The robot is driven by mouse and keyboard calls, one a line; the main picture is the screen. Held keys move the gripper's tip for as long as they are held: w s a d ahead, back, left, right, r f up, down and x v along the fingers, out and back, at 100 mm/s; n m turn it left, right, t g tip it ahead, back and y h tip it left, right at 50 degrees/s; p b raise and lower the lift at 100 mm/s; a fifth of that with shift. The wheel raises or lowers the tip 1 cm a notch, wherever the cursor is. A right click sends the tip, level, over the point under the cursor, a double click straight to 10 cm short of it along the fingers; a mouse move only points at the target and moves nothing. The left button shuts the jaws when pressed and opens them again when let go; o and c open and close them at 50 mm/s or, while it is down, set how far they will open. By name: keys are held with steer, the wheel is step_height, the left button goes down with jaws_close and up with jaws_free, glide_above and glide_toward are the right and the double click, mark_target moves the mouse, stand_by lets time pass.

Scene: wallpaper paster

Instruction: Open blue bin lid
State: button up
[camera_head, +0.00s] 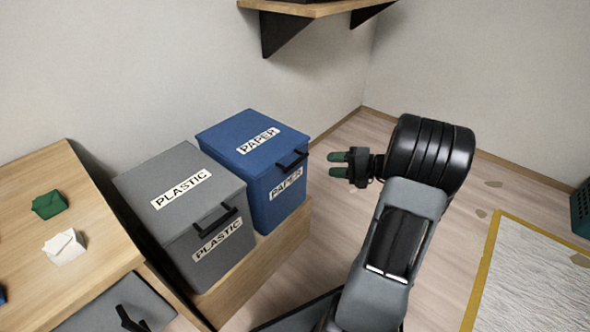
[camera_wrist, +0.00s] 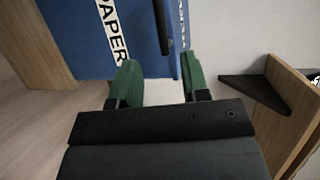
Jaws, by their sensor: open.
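The blue bin (camera_head: 275,199) has PAPER labels on its lid and front. Its lid (camera_head: 236,135) is closed, and a black handle (camera_head: 289,161) sits at the lid's front edge. My gripper (camera_head: 337,164) is to the right of the bin, apart from the handle, with its green fingers pointing left toward it. In the wrist view my gripper (camera_wrist: 160,82) is open and empty, with its fingers spread. The blue bin (camera_wrist: 75,45) shows beyond the fingertips there, turned sideways, and its black handle (camera_wrist: 163,25) lies ahead between the two fingers.
A grey PLASTIC bin (camera_head: 180,240) stands left of the blue one, both on a wooden stand (camera_head: 265,270). A wooden table (camera_head: 95,240) with small folded items is at left. A wall shelf (camera_head: 320,8) hangs above. Open floor lies around my arm; a yellow-edged mat (camera_head: 478,270) is at right.

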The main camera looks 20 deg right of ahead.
mark_target(298, 163)
steer(key=b+x, duration=0.3)
steer(key=x, duration=0.9)
steer(key=shift+w+a, duration=0.15)
steer(key=shift+a, duration=0.15)
jaws_close()
